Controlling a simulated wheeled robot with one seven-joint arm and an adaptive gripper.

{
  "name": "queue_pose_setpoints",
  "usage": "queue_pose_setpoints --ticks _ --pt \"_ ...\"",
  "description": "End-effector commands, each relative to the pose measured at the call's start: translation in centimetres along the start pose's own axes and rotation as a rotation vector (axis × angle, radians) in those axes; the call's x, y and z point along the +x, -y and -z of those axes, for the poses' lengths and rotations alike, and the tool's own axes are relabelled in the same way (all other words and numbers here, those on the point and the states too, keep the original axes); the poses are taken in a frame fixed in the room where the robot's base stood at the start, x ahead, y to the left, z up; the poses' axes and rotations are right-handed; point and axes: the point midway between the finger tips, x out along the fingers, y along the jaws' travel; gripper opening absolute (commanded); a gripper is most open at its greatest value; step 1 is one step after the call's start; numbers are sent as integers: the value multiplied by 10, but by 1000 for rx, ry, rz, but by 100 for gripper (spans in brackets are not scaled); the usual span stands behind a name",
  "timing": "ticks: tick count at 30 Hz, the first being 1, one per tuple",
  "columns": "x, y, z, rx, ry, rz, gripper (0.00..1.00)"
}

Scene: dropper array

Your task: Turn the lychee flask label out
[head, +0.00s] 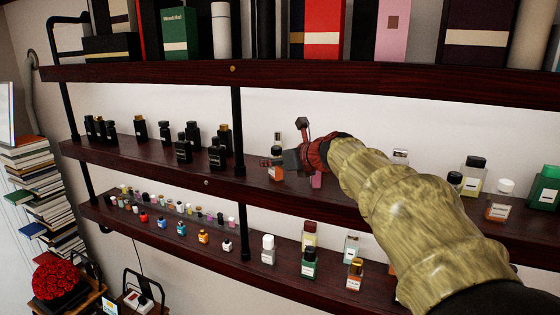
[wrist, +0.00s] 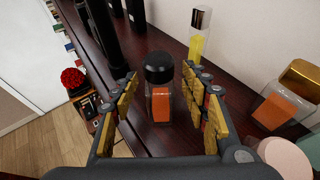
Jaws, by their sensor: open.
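In the wrist view, a small flask (wrist: 160,103) with a rounded black cap and an orange panel stands upright on the dark wood shelf (wrist: 150,143). I cannot read any lettering, so I cannot tell whether it is the lychee flask. My gripper (wrist: 160,82) is open, its yellow-padded fingers on either side of the flask with gaps visible. In the head view, my gripper (head: 270,162) is at the middle shelf, partly covering an orange bottle (head: 276,174) there. I cannot tell whether that is the same flask.
Wrist view: a yellow bottle (wrist: 200,38) stands behind, a gold-capped orange bottle (wrist: 286,105) to the right, and black bottles (wrist: 101,28) at upper left. Head view: a pink bottle (head: 316,181) is beside my gripper; an upper shelf (head: 330,77) runs above.

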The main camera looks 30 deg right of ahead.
Motion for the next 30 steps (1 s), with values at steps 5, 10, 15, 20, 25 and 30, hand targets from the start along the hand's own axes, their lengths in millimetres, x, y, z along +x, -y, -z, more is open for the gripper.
queue_pose_setpoints --ticks 5,10,15,20,25,30 --pt "0 0 0 0 0 0 45" --pt "0 0 0 -1 0 0 38" --pt "0 0 0 -1 0 0 28" --pt "0 0 0 -1 0 0 19" --pt "0 0 0 -1 0 0 10" --pt "0 0 0 -1 0 0 0"
